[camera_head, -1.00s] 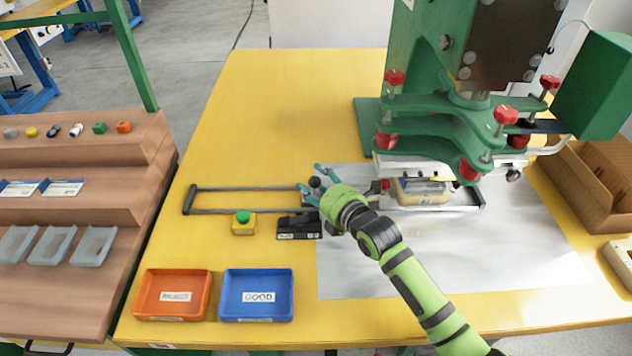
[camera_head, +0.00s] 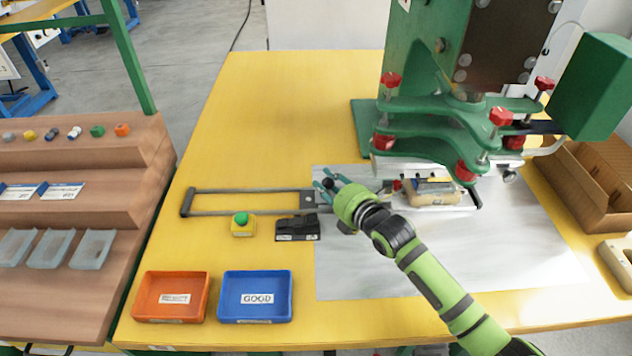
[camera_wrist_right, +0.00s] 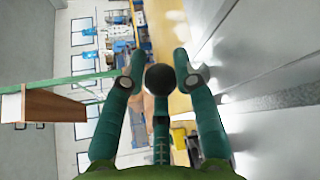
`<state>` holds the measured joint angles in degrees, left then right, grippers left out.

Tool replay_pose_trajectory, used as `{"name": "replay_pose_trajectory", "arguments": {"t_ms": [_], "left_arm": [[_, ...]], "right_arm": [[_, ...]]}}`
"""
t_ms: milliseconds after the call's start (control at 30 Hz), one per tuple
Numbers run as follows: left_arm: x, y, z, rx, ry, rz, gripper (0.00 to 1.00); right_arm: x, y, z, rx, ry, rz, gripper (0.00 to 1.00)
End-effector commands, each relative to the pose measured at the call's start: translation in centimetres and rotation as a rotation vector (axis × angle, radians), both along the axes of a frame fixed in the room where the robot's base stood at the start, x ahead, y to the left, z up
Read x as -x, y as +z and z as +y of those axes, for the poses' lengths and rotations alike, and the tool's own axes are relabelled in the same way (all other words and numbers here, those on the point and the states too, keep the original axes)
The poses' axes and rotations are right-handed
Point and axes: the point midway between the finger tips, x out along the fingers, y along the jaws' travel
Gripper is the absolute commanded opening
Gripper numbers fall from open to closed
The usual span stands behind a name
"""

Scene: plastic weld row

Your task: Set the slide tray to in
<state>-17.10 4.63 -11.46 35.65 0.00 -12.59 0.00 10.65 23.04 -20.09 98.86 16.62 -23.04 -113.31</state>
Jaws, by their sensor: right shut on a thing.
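The slide tray (camera_head: 462,204) is a flat metal carrier with a tan part (camera_head: 433,192) on it. It sits at the lower front of the green press, largely beneath the press head. Its rails (camera_head: 250,190) reach out to the left over the table. The knob (camera_wrist_right: 160,78) shows between the two teal fingers in the wrist view. My green forearm hides the link between knob and tray. My left gripper is in neither view.
A yellow box with a green button (camera_head: 241,222) and a black device (camera_head: 297,228) stand just left of my gripper. A red tray (camera_head: 143,296) and a blue tray (camera_head: 284,296) lie at the front. A cardboard box (camera_head: 590,185) stands at right. The back left table is clear.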

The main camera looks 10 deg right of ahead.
Motion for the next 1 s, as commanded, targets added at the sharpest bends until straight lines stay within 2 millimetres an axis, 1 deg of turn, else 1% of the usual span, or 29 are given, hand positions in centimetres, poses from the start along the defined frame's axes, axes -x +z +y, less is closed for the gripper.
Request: {"name": "replay_pose_trajectory", "arguments": {"t_ms": [33,100,400,433,467,733,833,933,1000], "left_arm": [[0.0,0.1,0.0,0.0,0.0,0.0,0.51],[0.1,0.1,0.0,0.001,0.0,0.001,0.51],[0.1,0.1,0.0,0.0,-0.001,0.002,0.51],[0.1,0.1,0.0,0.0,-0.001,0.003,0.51],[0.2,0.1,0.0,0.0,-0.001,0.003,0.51],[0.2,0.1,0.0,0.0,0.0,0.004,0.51],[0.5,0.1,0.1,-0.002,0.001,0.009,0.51],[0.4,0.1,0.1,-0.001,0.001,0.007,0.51],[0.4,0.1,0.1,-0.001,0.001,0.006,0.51]], "right_arm": [[0.1,0.1,-0.6,-0.003,-0.002,0.003,0.0],[0.2,0.0,-0.9,-0.005,-0.002,0.004,0.0],[0.2,0.0,-1.1,-0.007,-0.004,0.006,0.0],[0.1,0.0,-1.1,-0.007,-0.005,0.005,0.41],[0.1,0.0,-1.1,-0.007,-0.005,0.005,0.53],[0.2,0.0,-0.9,-0.005,-0.001,0.003,0.53],[0.3,0.0,-0.9,-0.004,-0.001,0.003,0.53],[1.1,0.2,-1.2,-0.001,0.0,0.002,0.53],[2.0,0.3,-1.5,-0.001,0.0,0.003,0.53]]}}
